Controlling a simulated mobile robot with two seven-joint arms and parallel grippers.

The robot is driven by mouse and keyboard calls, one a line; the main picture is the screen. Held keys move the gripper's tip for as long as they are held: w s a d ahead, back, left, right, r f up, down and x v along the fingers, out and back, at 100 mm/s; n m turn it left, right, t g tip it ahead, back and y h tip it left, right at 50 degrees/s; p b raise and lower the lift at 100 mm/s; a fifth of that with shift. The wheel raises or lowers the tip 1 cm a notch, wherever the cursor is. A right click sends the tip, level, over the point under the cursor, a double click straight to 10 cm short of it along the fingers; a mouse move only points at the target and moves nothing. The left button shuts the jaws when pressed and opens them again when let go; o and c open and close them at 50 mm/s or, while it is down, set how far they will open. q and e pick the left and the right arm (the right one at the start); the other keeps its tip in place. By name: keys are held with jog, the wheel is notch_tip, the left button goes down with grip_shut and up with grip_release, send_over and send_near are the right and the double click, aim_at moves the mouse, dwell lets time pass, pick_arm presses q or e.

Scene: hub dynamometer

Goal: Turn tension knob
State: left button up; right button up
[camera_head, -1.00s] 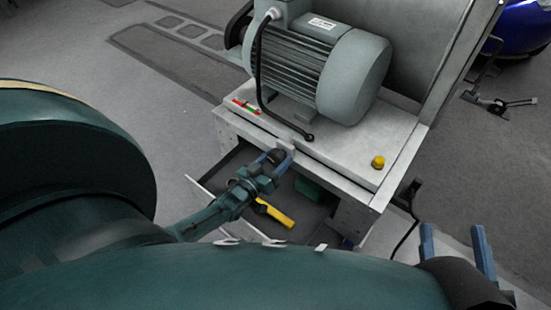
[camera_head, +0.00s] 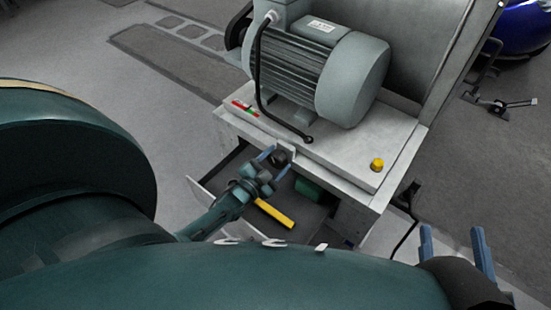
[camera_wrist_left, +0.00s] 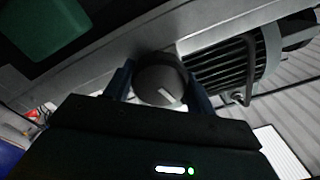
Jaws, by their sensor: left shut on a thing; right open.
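The tension knob is a round dark knob (camera_wrist_left: 158,82) with a white mark on its face, mounted on the front edge of the grey bench. In the left wrist view it sits between the two blue fingers of my left gripper (camera_wrist_left: 160,88), which is shut on it. In the head view the left gripper (camera_head: 276,156) reaches to the bench front, and the knob (camera_head: 280,158) shows partly between its fingers. My right gripper (camera_head: 453,246) is open and empty at the lower right.
A grey motor (camera_head: 322,66) stands on the bench top (camera_head: 330,150), with a yellow button (camera_head: 377,164) at the right corner. Below is an open drawer (camera_head: 210,192) holding a yellow object (camera_head: 275,213) and a green box (camera_head: 308,190). A black cable (camera_head: 405,238) hangs at right.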

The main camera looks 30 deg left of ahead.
pick_arm(q)
jog(key=shift+m, duration=1.5)
jog(key=o, duration=1)
jog(key=shift+r, duration=0.1)
